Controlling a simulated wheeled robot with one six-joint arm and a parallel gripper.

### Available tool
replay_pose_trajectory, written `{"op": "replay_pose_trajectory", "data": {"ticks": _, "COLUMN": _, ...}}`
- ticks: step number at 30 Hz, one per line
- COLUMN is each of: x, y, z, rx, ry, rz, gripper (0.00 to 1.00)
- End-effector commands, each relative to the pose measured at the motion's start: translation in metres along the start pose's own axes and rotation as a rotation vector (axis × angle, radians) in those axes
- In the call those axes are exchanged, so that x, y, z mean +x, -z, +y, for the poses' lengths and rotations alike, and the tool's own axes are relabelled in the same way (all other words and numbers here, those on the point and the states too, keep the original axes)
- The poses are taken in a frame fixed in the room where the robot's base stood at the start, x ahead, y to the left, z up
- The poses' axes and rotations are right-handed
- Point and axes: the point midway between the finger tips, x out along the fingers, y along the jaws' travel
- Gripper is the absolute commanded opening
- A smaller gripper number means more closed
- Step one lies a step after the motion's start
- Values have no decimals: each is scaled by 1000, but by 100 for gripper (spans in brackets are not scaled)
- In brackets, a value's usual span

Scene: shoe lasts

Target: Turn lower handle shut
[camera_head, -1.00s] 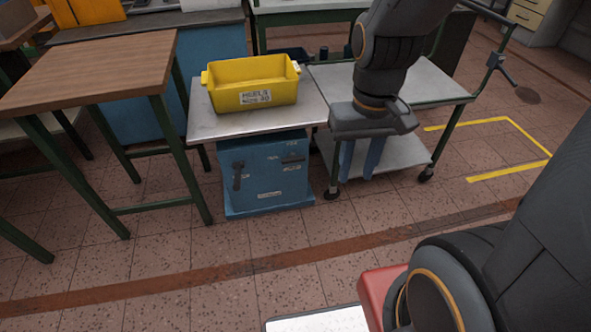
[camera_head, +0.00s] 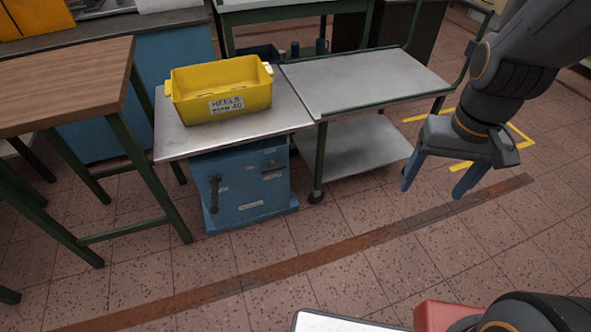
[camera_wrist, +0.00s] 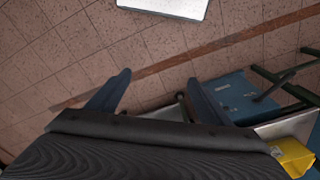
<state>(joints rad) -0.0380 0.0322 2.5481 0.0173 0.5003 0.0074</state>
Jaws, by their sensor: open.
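The blue cabinet (camera_head: 240,205) stands under a small metal-topped table, its front facing me. Two dark handles are on that front. The left handle (camera_head: 214,194) stands upright and reaches lower; the right handle (camera_head: 271,167) lies roughly level and sits higher. My gripper (camera_head: 434,188) is open and empty, fingers pointing down, well to the right of the cabinet and touching nothing. In the wrist view, the blue cabinet (camera_wrist: 235,92) shows at the right, beyond the spread blue fingers of my gripper (camera_wrist: 158,78). The handles are too unclear to tell apart there.
A yellow bin (camera_head: 218,90) labelled HEELS sits on the metal tabletop (camera_head: 172,140) above the cabinet. A two-shelf metal cart (camera_head: 355,80) stands right of it. A wooden-topped table (camera_head: 70,85) with green legs is at left. The tiled floor (camera_head: 300,250) in front is clear.

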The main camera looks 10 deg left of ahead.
Motion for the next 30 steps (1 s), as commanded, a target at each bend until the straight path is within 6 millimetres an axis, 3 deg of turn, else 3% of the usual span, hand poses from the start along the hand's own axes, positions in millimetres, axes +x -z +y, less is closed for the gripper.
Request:
{"op": "replay_pose_trajectory", "data": {"ticks": 1, "x": 23, "y": 14, "z": -8, "rx": -18, "ry": 4, "rz": 26, "gripper": 82}}
{"op": "replay_pose_trajectory", "data": {"ticks": 4, "x": 62, "y": 48, "z": -26, "rx": -50, "ry": 14, "rz": 110, "gripper": 99}}
{"op": "replay_pose_trajectory", "data": {"ticks": 5, "x": 74, "y": 60, "z": -33, "rx": -61, "ry": 18, "rz": 140, "gripper": 100}}
{"op": "replay_pose_trajectory", "data": {"ticks": 15, "x": 196, "y": 171, "z": -114, "rx": -162, "ry": 76, "rz": 466, "gripper": 100}}
{"op": "replay_pose_trajectory", "data": {"ticks": 24, "x": 289, "y": 236, "z": -197, "rx": -243, "ry": 148, "rz": 752, "gripper": 100}}
{"op": "replay_pose_trajectory", "data": {"ticks": 30, "x": 343, "y": 261, "z": -253, "rx": -294, "ry": 206, "rz": 941, "gripper": 100}}
